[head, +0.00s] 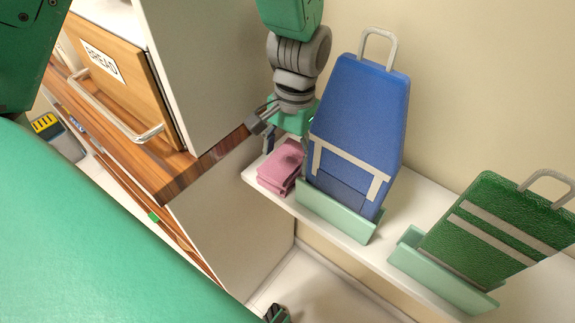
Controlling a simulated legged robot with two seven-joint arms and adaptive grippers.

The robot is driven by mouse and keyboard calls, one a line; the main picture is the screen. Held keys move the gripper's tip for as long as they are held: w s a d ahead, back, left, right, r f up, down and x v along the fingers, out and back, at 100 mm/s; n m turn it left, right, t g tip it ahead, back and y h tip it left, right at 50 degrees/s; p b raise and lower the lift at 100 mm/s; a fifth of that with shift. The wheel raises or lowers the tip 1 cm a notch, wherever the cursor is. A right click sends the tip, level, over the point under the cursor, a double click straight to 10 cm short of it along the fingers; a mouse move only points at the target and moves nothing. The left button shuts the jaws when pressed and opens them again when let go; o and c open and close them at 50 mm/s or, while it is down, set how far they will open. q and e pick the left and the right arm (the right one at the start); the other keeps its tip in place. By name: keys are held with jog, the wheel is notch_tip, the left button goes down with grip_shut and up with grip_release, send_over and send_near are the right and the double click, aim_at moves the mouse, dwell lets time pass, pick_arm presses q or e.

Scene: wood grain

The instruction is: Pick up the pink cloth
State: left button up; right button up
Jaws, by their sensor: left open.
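The pink cloth (281,168) lies folded in a small stack on the left end of a white shelf (232,180), beside a blue board-like bag. My left gripper (263,131) is above and just left of the cloth, close to the cabinet's wooden edge. Its fingers are apart and it holds nothing that I can see. Part of the gripper is hidden behind its own wrist.
The blue bag (362,115) stands in a pale green holder (335,212) right of the cloth. A green bag (500,228) leans in another holder (440,272). A wooden cabinet with a bread drawer (113,85) is at left. The shelf between the holders is clear.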

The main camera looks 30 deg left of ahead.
pick_arm(q)
jog(key=shift+d+f, duration=0.1)
jog(key=shift+f, duration=0.75)
jog(key=shift+s, duration=0.1)
jog(key=c, duration=0.8)
jog(key=shift+c, duration=0.2)
